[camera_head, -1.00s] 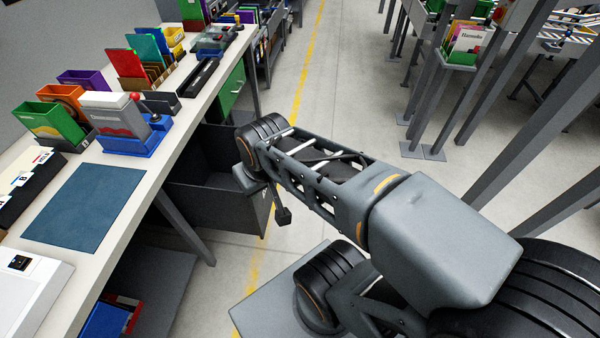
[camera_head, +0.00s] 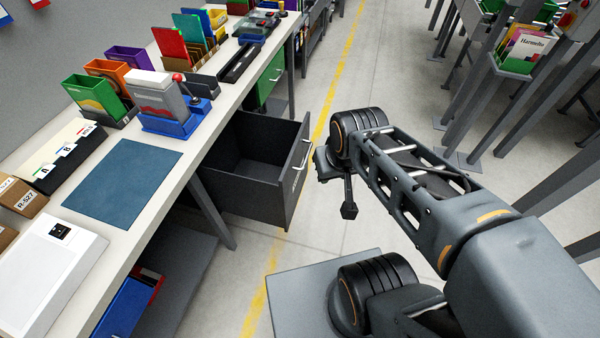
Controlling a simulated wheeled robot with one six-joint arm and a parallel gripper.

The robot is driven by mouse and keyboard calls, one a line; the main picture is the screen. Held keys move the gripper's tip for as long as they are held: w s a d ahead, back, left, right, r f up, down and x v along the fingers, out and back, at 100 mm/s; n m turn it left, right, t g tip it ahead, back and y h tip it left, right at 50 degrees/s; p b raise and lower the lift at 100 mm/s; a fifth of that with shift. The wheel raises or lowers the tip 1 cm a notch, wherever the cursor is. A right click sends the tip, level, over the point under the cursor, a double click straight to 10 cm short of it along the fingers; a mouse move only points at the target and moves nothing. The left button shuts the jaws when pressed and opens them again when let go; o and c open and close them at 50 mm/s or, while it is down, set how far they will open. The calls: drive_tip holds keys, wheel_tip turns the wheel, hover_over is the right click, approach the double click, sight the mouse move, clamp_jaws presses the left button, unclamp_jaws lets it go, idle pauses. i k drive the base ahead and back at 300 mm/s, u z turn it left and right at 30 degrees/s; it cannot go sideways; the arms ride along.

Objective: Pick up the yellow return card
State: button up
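I cannot make out the yellow return card for certain. A yellow item (camera_head: 217,18) shows at the far end of the desk, behind the upright red card (camera_head: 170,42), green card (camera_head: 188,27) and blue card (camera_head: 207,22); whether it is a card or a bin is unclear. My gripper (camera_head: 348,208) hangs in the aisle, to the right of the open drawer and apart from the desk. It is small and dark here, and I see nothing in it. Whether its fingers are open or shut does not show.
A dark drawer (camera_head: 290,175) stands open from the desk (camera_head: 168,218) into the aisle. On the desk are a blue mat (camera_head: 122,186), a card file (camera_head: 62,155), coloured bins, a card dispenser (camera_head: 158,97) and a white device (camera_head: 50,262).

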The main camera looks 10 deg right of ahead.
sight(221, 32)
drive_tip(key=z, duration=0.4)
drive_tip(key=k, duration=1.1)
drive_tip(key=z, duration=0.8)
drive_tip(key=i, duration=2)
drive_tip(key=u, duration=0.3)
drive_tip(key=i, duration=1.95)
drive_tip(key=u, duration=1.1)
drive_tip(key=i, duration=0.95)
drive_tip(key=u, duration=1.9)
drive_tip(key=i, duration=1.15)
drive_tip(key=u, duration=0.3)
